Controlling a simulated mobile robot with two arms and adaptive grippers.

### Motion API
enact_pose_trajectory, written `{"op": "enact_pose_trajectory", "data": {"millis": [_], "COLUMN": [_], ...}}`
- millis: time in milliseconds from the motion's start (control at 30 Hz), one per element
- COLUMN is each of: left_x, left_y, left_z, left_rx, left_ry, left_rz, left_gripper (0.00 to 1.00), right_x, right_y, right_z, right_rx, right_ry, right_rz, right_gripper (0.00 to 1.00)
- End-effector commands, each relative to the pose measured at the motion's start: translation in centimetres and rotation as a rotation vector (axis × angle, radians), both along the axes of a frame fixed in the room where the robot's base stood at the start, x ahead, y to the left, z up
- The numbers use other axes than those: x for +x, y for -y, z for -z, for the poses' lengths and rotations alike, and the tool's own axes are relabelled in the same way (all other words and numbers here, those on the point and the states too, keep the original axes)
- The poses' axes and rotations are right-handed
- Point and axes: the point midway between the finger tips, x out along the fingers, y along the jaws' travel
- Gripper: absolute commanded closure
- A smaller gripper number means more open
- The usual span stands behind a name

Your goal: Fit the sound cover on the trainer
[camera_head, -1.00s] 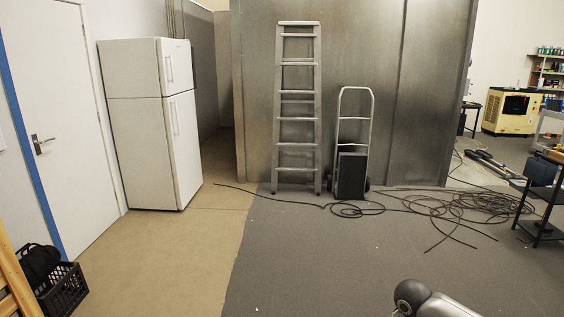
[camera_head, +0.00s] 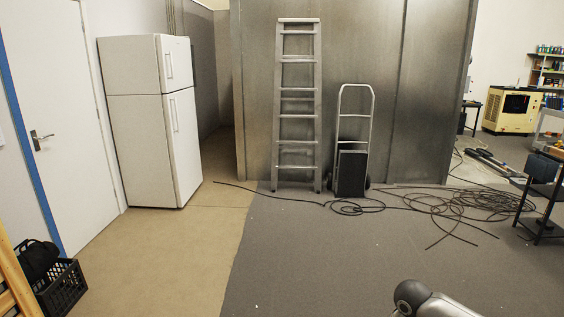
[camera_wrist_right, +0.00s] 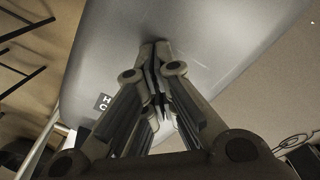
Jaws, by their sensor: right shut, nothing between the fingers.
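I cannot make out the sound cover or the trainer for certain in either view. My right gripper (camera_wrist_right: 156,58) shows in the right wrist view. Its fingers are together with nothing between them. Behind its fingertips is a large smooth grey surface (camera_wrist_right: 225,40) with a small dark lettered label (camera_wrist_right: 103,102); I cannot tell what it belongs to or whether the fingertips touch it. In the head view only part of my own arm shows at the bottom right. My left gripper is not in view.
A white fridge (camera_head: 150,130), a ladder (camera_head: 298,118) and a hand truck (camera_head: 352,172) stand at the back. A black crate (camera_head: 62,288) is at lower left. The middle floor is clear.

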Motion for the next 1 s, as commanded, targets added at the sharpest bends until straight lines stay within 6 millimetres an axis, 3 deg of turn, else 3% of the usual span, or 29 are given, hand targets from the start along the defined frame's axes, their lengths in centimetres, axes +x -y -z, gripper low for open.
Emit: {"op": "enact_pose_trajectory", "data": {"millis": [333, 1000], "left_x": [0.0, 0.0], "left_y": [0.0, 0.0], "left_z": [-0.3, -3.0], "left_rx": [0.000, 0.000], "left_ry": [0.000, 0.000], "left_rz": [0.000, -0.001], "left_gripper": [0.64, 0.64], "right_x": [0.0, 0.0], "right_y": [0.0, 0.0], "right_z": [-0.5, -5.8], "right_rx": [0.000, 0.000], "right_ry": [0.000, 0.000], "right_rz": [-0.001, -0.001], "right_gripper": [1.00, 1.00]}}
